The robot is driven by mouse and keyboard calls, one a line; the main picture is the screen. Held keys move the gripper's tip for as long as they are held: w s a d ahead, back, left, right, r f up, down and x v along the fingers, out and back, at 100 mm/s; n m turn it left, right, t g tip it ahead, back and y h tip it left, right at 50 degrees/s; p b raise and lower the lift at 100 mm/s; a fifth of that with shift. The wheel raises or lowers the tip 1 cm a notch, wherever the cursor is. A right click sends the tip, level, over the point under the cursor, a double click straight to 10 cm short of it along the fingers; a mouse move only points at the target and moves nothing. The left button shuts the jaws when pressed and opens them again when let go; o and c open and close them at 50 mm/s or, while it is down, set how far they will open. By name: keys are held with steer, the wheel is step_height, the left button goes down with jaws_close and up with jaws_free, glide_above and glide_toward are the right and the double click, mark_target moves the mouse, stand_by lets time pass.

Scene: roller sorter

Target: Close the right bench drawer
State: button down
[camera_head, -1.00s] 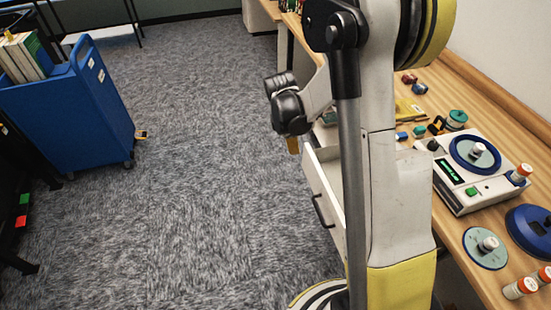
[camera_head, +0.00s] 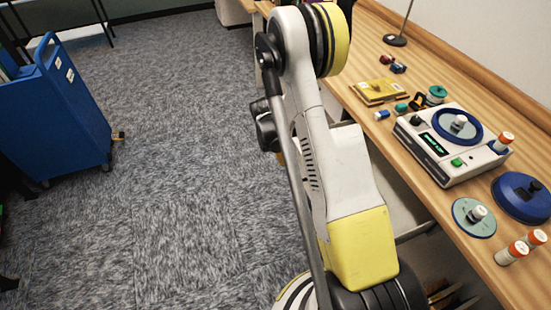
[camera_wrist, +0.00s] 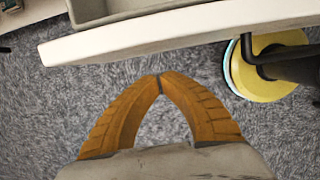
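The bench drawer stands open. In the wrist view its pale front panel (camera_wrist: 180,35) crosses the top, with part of the grey inside behind it and a black handle (camera_wrist: 288,66) at the right. My gripper (camera_wrist: 160,77) has its orange fingers meeting at the tips, with nothing between them. The tips are outside the drawer, just short of the panel in the picture; contact cannot be told. In the head view my arm hides the drawer front, and only a pale part of the drawer (camera_head: 402,212) shows beside the bench. The gripper is mostly hidden there.
The wooden bench (camera_head: 440,85) carries a white device (camera_head: 455,150), a blue round lid (camera_head: 522,197), orange-capped vials, a yellow book (camera_head: 378,91) and small items. A blue cart (camera_head: 60,115) stands at the left.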

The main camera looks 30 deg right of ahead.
steer(key=shift+s+d+r, duration=0.1)
steer(key=shift+s+d, duration=0.05)
steer(key=shift+d, duration=0.35)
steer(key=shift+s+d, duration=0.15)
steer(key=shift+d, duration=0.35)
steer(key=s+d, duration=0.2)
steer(key=d, duration=0.5)
steer(key=s+d+b, duration=0.1)
steer(key=d, duration=0.7)
steer(key=s+d+b, duration=0.1)
steer(key=s+d, duration=0.1)
steer(key=d, duration=0.6)
steer(key=shift+s+d, duration=0.2)
steer(key=shift+s, duration=0.1)
